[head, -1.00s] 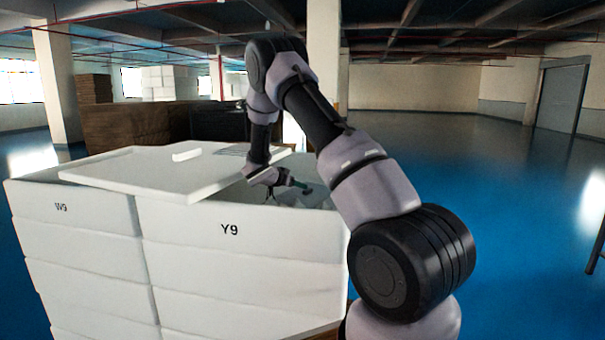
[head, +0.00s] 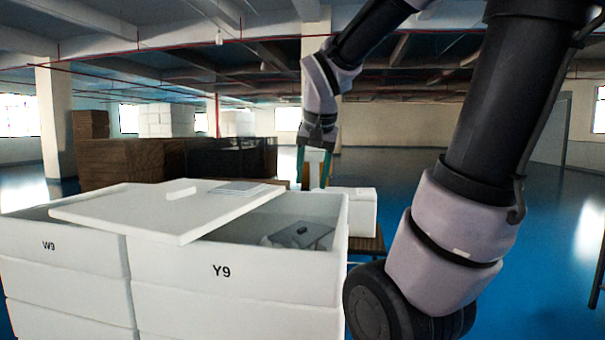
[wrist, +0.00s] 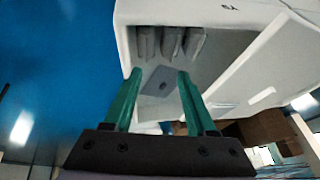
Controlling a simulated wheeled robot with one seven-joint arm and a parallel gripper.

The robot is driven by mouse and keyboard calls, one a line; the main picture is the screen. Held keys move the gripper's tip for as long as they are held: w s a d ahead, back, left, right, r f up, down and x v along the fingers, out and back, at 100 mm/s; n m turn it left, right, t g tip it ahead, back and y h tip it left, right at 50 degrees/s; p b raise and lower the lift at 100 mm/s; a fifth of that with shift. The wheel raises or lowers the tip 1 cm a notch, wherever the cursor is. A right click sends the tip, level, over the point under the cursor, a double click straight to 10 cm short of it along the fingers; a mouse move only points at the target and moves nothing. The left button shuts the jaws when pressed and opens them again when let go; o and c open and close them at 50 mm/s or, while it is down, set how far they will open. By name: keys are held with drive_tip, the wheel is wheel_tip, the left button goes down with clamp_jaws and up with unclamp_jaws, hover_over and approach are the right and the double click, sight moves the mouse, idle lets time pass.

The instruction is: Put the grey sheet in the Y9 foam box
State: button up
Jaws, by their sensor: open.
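The grey sheet (head: 308,236) lies inside the open part of the Y9 foam box (head: 230,272); a small dark spot shows on it. In the wrist view the flat grey sheet (wrist: 162,82) shows between and beyond my fingers, within the walls of the box (wrist: 262,70). My gripper (head: 314,186) has green fingers spread apart with nothing between them. It hangs above and behind the box's back right part, clear of the sheet. It also shows in the wrist view (wrist: 156,85). The front wall hides part of the box's inside.
A white lid (head: 150,212) lies askew over the left of Y9 and part of the W9 box (head: 55,262). Several grey pieces (wrist: 170,42) stand in Y9 near its front wall. Another white box (head: 362,208) stands behind right.

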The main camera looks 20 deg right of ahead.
drive_tip(key=s+a+r+n+t+y, duration=0.2)
drive_tip(key=s+a+y, duration=0.1)
drive_tip(key=s+a, duration=0.2)
drive_tip(key=s, duration=0.2)
drive_tip(key=shift+s+a+n, duration=0.35)
drive_tip(key=shift+s+n, duration=0.05)
